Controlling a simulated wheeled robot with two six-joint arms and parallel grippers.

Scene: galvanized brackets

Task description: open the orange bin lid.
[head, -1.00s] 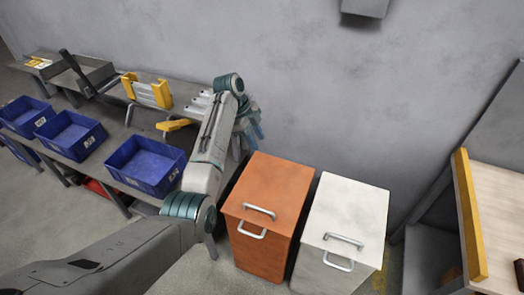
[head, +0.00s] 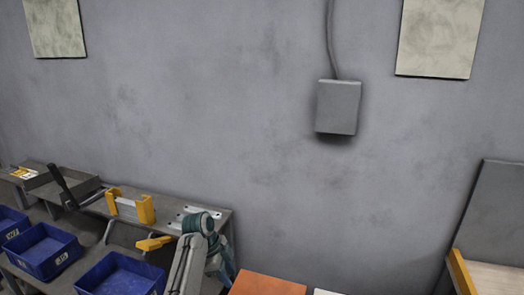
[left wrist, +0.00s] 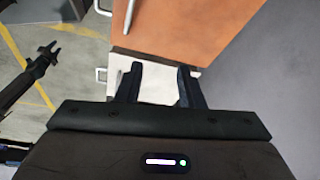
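The orange bin (head: 268,286) shows only the back of its top at the bottom edge of the head view. In the left wrist view its orange top (left wrist: 200,25) fills the upper middle, with a silver bar handle (left wrist: 130,18) near its left edge. The lid looks shut. My left gripper (left wrist: 160,70) is open and empty, its two dark fingers apart over the white bin's top, just short of the orange bin in the picture. No contact shows. A dark claw-like part at the left, seemingly my right gripper (left wrist: 42,62), is too small to judge.
The white bin (left wrist: 155,82) stands beside the orange one; its edge shows in the head view (head: 325,292). Left are blue bins (head: 120,275) and a bench with yellow brackets (head: 130,206). A wooden-topped table (head: 492,277) stands right. The wall is close behind.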

